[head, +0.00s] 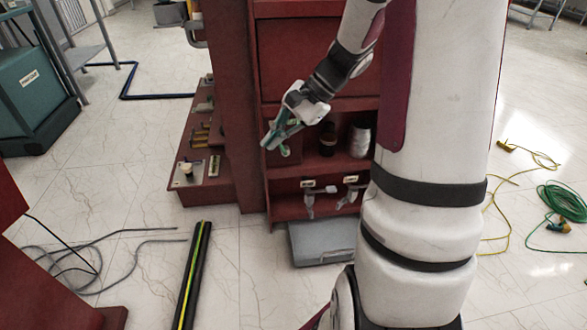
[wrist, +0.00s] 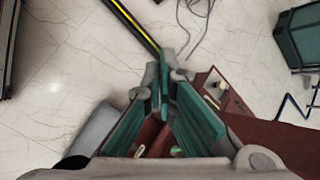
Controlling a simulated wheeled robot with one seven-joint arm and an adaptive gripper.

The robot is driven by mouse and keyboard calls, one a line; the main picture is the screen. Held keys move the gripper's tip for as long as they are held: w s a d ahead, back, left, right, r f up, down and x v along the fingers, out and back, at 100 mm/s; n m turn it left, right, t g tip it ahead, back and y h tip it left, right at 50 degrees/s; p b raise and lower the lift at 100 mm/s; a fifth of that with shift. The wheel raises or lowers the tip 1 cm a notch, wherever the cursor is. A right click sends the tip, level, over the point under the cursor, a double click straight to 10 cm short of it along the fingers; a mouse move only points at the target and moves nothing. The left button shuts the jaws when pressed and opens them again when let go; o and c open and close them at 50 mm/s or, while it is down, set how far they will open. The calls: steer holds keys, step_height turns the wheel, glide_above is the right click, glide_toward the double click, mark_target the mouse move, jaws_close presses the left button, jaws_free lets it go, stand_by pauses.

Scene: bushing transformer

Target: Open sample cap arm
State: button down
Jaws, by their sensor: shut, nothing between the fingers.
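The red transformer cabinet (head: 305,55) stands in the middle of the head view. Its lower shelf holds two grey valve-like fittings, a left one (head: 309,200) and a right one (head: 350,190), each under a small pale label. I cannot tell which part is the sample cap arm. My gripper (head: 272,138), with teal finger pads, is in front of the cabinet's open shelf, above and left of these fittings and apart from them. In the wrist view my gripper (wrist: 163,75) points down towards the floor, its fingers meeting at the tips with nothing between them. The fittings are not clear there.
A red ledge (head: 218,180) with small fittings juts out left of the cabinet. A grey tray (head: 320,245) lies below the shelf. A black bar with a yellow stripe (head: 195,270) and loose cables (head: 90,260) lie on the floor. A teal box (head: 35,95) stands far left.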

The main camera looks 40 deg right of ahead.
steer(key=d+f+m+t+h, duration=0.3)
steer(key=d+f+m, duration=0.6)
steer(key=d+f, duration=0.9)
steer(key=s+d+f+m+t+h, duration=0.1)
steer(key=s+d+f+m, duration=0.3)
steer(key=f, duration=0.4)
steer(key=s+d+f+m+t+h, duration=0.1)
steer(key=s+d+f+m, duration=0.2)
steer(key=s+d+f, duration=0.3)
steer(key=s+d+f+m+h, duration=0.2)
steer(key=s+d+f+m, duration=0.15)
steer(key=f, duration=0.55)
steer(key=w+a+f+b, duration=0.1)
steer(key=w+f+b, duration=0.4)
steer(key=w, duration=0.6)
steer(key=shift+w+f, duration=0.25)
steer(key=shift+f, duration=0.7)
steer(key=shift+m, duration=0.25)
